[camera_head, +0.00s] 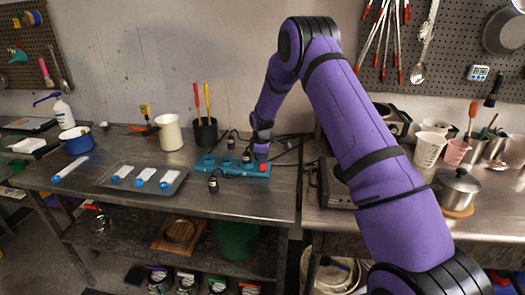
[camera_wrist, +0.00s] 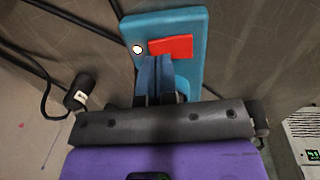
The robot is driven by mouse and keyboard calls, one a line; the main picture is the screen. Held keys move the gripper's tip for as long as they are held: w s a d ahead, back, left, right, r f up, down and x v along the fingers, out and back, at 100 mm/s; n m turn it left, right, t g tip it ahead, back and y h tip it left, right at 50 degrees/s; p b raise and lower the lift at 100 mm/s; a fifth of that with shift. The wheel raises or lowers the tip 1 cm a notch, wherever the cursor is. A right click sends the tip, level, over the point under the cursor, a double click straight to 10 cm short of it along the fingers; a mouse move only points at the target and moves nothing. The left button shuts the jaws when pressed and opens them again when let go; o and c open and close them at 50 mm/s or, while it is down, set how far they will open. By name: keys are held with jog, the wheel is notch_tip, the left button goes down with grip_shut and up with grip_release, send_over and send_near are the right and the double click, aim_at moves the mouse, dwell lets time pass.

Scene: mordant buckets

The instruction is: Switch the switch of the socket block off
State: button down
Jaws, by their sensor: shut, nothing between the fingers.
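The socket block (camera_head: 228,168) is a long teal block lying on the metal bench, with black plugs on and around it. Its red switch (camera_head: 264,168) is at the right end. In the wrist view the teal block (camera_wrist: 194,72) runs upward, with the wide red switch (camera_wrist: 172,47) across it and a small bright white dot (camera_wrist: 137,49) beside the switch. My gripper (camera_head: 261,155) is above the right end of the block. In the wrist view its blue fingers (camera_wrist: 154,64) are together and empty, at the near edge of the switch. I cannot tell whether they touch it.
A black plug (camera_wrist: 80,91) with a cable lies beside the block. A tray (camera_head: 145,178) with several white-and-blue items stands to the left. A black cup (camera_head: 204,134) with tools is behind the block. A hot plate (camera_head: 336,184) stands at right.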

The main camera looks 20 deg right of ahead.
jog(key=shift+f, duration=0.55)
jog(key=shift+f, duration=0.25)
jog(key=shift+s, duration=0.1)
jog(key=shift+s+a+r, duration=0.15)
jog(key=shift+s+a, duration=0.2)
jog(key=shift+s, duration=0.1)
jog(key=shift+r, duration=0.1)
notch_tip(320, 180, up, 14)
jog(key=s+a, duration=0.1)
jog(key=shift+s, duration=0.2)
dwell(0.4)
